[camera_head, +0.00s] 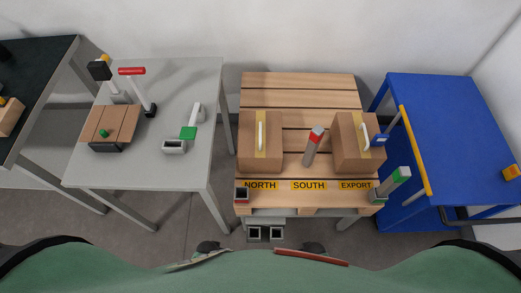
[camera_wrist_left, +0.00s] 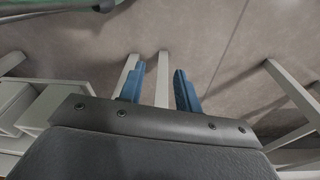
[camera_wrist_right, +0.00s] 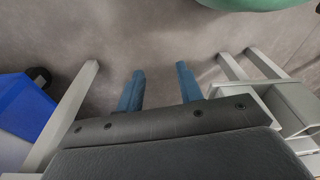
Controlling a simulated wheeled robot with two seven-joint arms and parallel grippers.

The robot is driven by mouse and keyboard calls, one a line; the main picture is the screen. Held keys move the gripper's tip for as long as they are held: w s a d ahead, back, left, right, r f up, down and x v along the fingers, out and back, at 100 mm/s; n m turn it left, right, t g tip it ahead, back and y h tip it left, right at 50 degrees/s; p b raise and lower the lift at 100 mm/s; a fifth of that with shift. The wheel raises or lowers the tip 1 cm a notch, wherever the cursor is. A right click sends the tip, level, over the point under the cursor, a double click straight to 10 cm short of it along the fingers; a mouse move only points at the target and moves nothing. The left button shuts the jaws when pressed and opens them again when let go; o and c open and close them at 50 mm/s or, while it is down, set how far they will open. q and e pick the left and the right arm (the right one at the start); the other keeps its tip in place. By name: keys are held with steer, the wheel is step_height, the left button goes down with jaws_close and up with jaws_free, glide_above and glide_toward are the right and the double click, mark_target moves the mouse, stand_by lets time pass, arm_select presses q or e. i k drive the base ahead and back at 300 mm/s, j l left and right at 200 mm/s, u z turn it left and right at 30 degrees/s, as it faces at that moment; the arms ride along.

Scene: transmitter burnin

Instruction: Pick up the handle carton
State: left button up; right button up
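Two brown cartons with white handles on top stand on a wooden pallet (camera_head: 300,92) in the head view. The left carton (camera_head: 247,153) has a yellow strip on top and stands behind the NORTH label. The right carton (camera_head: 350,158) stands behind the EXPORT label, with a blue-and-white piece beside its handle. My left gripper (camera_wrist_left: 157,82) is open and empty above the floor in the left wrist view. My right gripper (camera_wrist_right: 160,77) is open and empty above the floor in the right wrist view. Neither gripper shows in the head view; both are away from the cartons.
A blue cart (camera_head: 450,130) stands to the right. A grey table (camera_head: 190,82) with several devices stands to the left.

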mark_target(259, 151)
steer(key=k+z, duration=0.35)
steer(key=k+l+z, duration=0.1)
steer(key=z, duration=0.3)
steer(key=k+j+z, duration=0.75)
steer(key=z, duration=0.15)
steer(key=k+j, duration=0.1)
steer(key=k, duration=0.15)
